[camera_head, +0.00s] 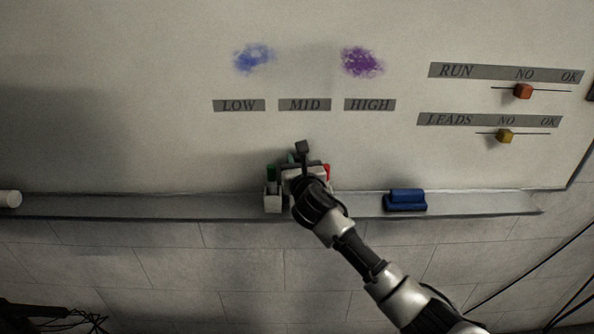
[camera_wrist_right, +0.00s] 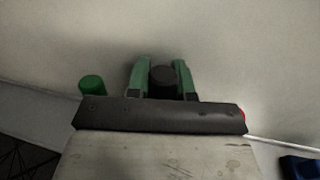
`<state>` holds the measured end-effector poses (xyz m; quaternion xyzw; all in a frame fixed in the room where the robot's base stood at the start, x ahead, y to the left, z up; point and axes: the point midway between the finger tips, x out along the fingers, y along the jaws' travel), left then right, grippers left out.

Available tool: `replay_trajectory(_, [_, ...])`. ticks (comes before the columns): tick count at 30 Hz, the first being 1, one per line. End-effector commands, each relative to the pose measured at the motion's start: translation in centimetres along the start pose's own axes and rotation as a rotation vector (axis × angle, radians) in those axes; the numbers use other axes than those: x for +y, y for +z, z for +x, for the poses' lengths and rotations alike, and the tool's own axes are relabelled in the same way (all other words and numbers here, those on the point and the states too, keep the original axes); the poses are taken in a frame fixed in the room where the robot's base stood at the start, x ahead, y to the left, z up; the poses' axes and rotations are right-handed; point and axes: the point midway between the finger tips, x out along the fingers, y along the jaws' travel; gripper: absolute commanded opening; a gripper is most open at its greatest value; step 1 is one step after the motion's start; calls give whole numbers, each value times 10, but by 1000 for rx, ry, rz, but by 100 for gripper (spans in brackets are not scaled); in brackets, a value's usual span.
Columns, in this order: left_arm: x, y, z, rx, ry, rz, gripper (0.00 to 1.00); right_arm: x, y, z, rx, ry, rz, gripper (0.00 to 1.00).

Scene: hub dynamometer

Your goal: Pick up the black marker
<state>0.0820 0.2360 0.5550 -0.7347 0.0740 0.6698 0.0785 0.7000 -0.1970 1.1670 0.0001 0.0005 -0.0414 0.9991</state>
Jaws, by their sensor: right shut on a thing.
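The black marker shows in the right wrist view as a dark round end (camera_wrist_right: 163,78) between the two green-padded fingers of my right gripper (camera_wrist_right: 162,84). The fingers are shut on it. In the head view my right gripper (camera_head: 303,165) is at the board's ledge, with a dark piece (camera_head: 302,147) that looks like the marker sticking up above it. My wrist hides the lower part, so I cannot tell whether the marker is clear of its holder. My left gripper is not in view.
A green marker (camera_head: 271,173) and a red marker (camera_head: 327,170) flank the gripper. A light holder (camera_head: 272,201) is partly hidden on the ledge (camera_head: 355,206). A blue eraser (camera_head: 405,200) lies right; a white cylinder (camera_head: 10,199) lies far left. The whiteboard (camera_head: 150,100) rises behind.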

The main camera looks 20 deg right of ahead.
Motion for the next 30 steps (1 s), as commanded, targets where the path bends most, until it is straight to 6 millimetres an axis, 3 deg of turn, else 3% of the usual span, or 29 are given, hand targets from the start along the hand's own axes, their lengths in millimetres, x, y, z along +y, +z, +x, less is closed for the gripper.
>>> replay_trajectory(6, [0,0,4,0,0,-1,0,-1,46,0,-8,0,-2,0])
replay_trajectory(11, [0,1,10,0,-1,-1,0,0,40,-31,-1,3,-3,0])
replay_trajectory(24, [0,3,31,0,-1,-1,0,0,41,-142,-1,2,-1,0])
replay_trajectory(30, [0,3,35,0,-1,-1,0,0,42,-170,0,1,-1,0])
